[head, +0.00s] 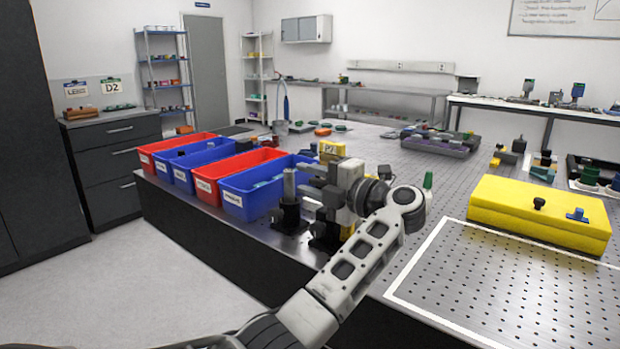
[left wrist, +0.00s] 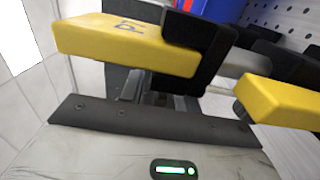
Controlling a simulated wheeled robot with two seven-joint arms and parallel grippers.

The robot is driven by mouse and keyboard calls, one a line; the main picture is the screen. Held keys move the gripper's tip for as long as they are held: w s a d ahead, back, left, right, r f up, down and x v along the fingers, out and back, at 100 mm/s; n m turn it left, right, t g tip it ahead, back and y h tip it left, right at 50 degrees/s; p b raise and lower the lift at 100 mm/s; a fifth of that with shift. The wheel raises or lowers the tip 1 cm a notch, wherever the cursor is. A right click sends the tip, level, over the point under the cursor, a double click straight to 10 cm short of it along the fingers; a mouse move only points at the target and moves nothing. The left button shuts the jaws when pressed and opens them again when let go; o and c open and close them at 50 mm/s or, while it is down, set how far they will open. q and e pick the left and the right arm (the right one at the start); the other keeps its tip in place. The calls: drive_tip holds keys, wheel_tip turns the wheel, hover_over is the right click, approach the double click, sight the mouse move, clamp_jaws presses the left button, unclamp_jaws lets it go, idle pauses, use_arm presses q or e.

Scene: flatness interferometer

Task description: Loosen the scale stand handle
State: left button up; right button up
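A grey metal post (head: 289,186) on a black base (head: 287,218) stands near the table edge, in front of the blue bin. I take it for the scale stand, but cannot make out its handle. In the left wrist view the two yellow-and-black fingers (left wrist: 228,72) are apart. A grey bar shows between and behind them; I cannot tell whether it touches either finger. My right gripper is not in view.
Red and blue labelled bins, the nearest blue (head: 252,196), line the table's left edge. A yellow block (head: 332,150) is behind my gripper. A large yellow case (head: 540,214) lies at the right. The perforated tabletop (head: 500,290) in front of it is clear.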

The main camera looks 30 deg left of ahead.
use_arm(q)
clamp_jaws()
